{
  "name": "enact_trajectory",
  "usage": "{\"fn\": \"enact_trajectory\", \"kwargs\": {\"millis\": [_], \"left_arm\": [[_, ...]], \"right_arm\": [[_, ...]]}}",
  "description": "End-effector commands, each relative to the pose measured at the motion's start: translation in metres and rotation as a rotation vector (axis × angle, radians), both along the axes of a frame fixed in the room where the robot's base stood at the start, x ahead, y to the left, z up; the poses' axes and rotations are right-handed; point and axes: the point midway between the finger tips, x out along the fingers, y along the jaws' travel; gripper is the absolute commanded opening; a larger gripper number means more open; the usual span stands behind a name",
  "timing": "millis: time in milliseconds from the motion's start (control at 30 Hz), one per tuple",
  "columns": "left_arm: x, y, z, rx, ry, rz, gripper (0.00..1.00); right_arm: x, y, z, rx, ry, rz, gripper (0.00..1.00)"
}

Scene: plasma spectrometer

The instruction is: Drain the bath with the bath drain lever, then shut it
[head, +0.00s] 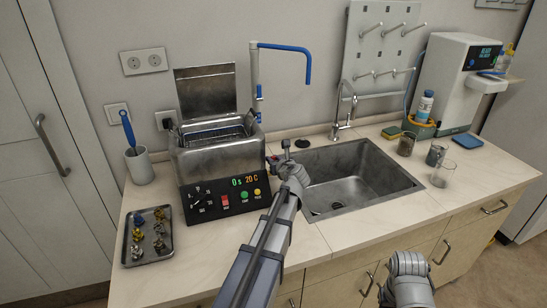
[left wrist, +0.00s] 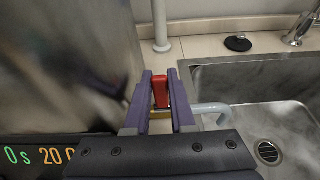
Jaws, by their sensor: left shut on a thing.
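The bath (head: 218,160) is a steel tank with its lid up and a black front panel reading 0 s and 20 C. Its drain lever has a red handle (left wrist: 160,92), seen in the left wrist view at the tank's right side. My left gripper (head: 272,164) is shut on this red handle; it also shows in the left wrist view (left wrist: 160,98). A pale bent outlet pipe (left wrist: 211,108) comes out beside the fingers, towards the sink. No running water can be made out. My right arm shows at the lower right of the head view, but its fingers do not.
The sink (head: 385,165) lies right of the bath, with a faucet (head: 343,110) behind it. A tray of small parts (head: 128,250) and a cup with a blue-handled brush (head: 138,166) stand left. Glassware (head: 443,173) stands right of the sink.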

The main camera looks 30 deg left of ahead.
Motion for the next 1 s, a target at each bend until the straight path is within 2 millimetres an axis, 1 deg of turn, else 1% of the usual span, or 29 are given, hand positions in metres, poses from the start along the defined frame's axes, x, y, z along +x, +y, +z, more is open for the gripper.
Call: {"fn": "enact_trajectory", "kwargs": {"millis": [167,200,300,667,867,1000], "left_arm": [[0.0,0.001,0.0,0.002,-0.001,0.0,0.0],[0.0,0.001,0.0,0.003,-0.001,0.0,0.25],[0.001,0.0,0.0,0.003,-0.001,0.0,0.35],[-0.003,-0.003,0.002,0.002,-0.001,-0.001,0.35],[-0.017,-0.018,0.011,0.002,-0.001,-0.002,0.35],[-0.031,-0.035,0.019,0.002,0.0,-0.003,0.35]], "right_arm": [[0.0,0.0,0.0,0.0,0.0,0.0,0.0],[0.0,0.0,0.0,0.0,0.0,0.0,0.0],[0.0,0.0,0.0,0.0,0.0,0.0,0.0],[0.0,0.0,0.002,0.0,0.0,0.0,0.0],[0.0,0.0,0.01,0.0,0.0,0.0,0.0],[0.0,0.0,0.019,0.0,0.0,0.0,0.0]]}}
